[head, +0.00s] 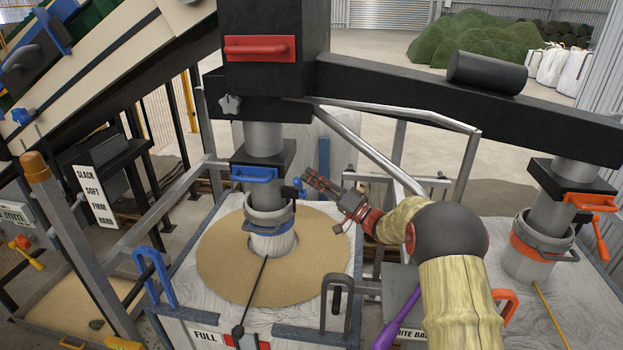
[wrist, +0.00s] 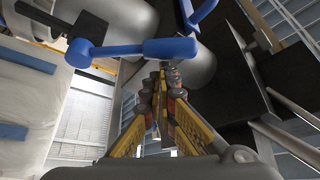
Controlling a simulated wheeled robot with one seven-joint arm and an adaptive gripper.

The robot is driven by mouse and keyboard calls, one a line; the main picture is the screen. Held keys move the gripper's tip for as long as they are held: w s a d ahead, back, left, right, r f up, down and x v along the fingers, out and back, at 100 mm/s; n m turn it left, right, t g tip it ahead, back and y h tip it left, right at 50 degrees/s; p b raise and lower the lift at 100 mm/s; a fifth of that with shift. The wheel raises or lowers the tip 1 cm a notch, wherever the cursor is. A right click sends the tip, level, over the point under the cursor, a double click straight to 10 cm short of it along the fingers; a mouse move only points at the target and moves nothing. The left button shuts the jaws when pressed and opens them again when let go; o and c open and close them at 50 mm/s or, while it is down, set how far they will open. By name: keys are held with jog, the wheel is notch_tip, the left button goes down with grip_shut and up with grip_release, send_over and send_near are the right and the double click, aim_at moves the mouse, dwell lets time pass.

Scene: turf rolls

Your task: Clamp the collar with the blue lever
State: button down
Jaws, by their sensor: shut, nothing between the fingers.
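The collar (head: 283,224) is a grey ring with a blue band around the lower end of the left vertical pipe, above a pale sleeve. The blue lever (head: 298,186) stands up at the collar's right side. In the wrist view a blue lever (wrist: 135,49) crosses the upper left, its rounded end near my fingertips. My gripper (head: 309,177) points left, just right of the lever in the head view. In the wrist view my gripper (wrist: 165,72) has its fingers together and empty. I cannot tell whether they touch the lever.
A blue handle (head: 254,174) sits on a black block above the collar. A similar pipe with an orange collar (head: 535,249) and orange lever (head: 601,240) stands at right. A grey bent rail (head: 400,112) runs behind my arm. Sand (head: 225,265) surrounds the sleeve.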

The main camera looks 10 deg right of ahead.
jog(key=shift+s+a+f+p, duration=0.2)
jog(key=shift+s+f+p, duration=0.1)
jog(key=shift+s+p, duration=0.3)
jog(key=shift+s+a+f+p, duration=0.35)
jog(key=shift+s+f+p, duration=0.4)
jog(key=shift+f, duration=0.2)
jog(key=shift+s+a+f+p, duration=0.3)
jog(key=shift+s+f+p, duration=0.3)
jog(key=shift+s+f, duration=0.25)
jog(key=shift+w+f, duration=0.1)
notch_tip(320, 180, up, 10)
dwell(0.5)
